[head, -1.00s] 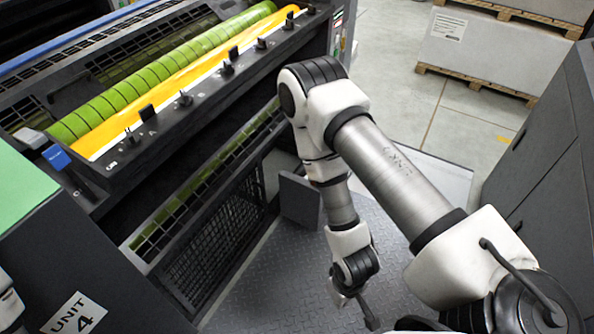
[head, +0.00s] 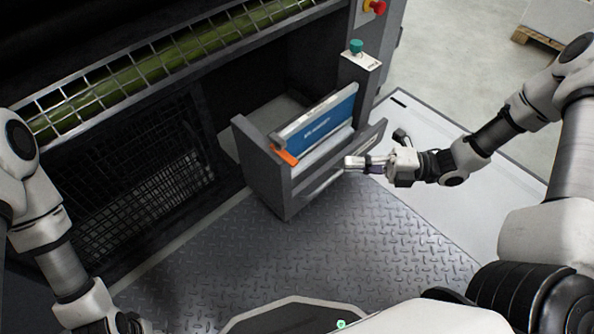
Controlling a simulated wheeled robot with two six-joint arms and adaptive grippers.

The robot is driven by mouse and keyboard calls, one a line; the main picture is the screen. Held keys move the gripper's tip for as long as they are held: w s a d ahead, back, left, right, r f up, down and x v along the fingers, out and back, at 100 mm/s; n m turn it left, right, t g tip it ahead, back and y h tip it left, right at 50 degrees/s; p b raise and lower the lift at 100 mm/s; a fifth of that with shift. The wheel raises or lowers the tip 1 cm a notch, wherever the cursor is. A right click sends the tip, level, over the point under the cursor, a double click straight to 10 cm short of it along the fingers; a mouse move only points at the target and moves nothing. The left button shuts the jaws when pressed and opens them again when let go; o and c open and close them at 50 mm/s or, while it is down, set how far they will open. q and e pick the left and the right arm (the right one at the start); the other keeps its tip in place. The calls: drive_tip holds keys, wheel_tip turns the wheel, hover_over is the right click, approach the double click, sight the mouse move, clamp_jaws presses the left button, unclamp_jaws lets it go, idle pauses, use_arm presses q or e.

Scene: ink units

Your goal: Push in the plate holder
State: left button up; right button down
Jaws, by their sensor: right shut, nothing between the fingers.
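The plate holder (head: 262,168) is a dark grey open-topped drawer standing out from the lower part of the machine. A blue plate (head: 330,118) with white lettering and an orange piece (head: 284,155) are in it. A thin bar handle (head: 320,184) runs along its front face. My right gripper (head: 352,162) is shut and empty, with its fingertips close to the front face by the handle's right end. I cannot tell whether they touch it. My left arm comes down the left side, and its gripper is out of view at the bottom edge.
The green roller (head: 160,62) sits behind a wire guard above the holder. A post with a teal button (head: 356,46) and a red knob (head: 374,6) rises behind the holder. The patterned metal floor plate (head: 350,245) in front is clear.

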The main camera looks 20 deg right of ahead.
drive_tip(key=w+d+b+x, duration=0.1)
drive_tip(key=w+b+x, duration=0.1)
drive_tip(key=b+x, duration=0.5)
drive_tip(key=shift+x, duration=3)
drive_tip(key=shift+w+r, duration=0.15)
drive_tip(key=shift+w, duration=0.05)
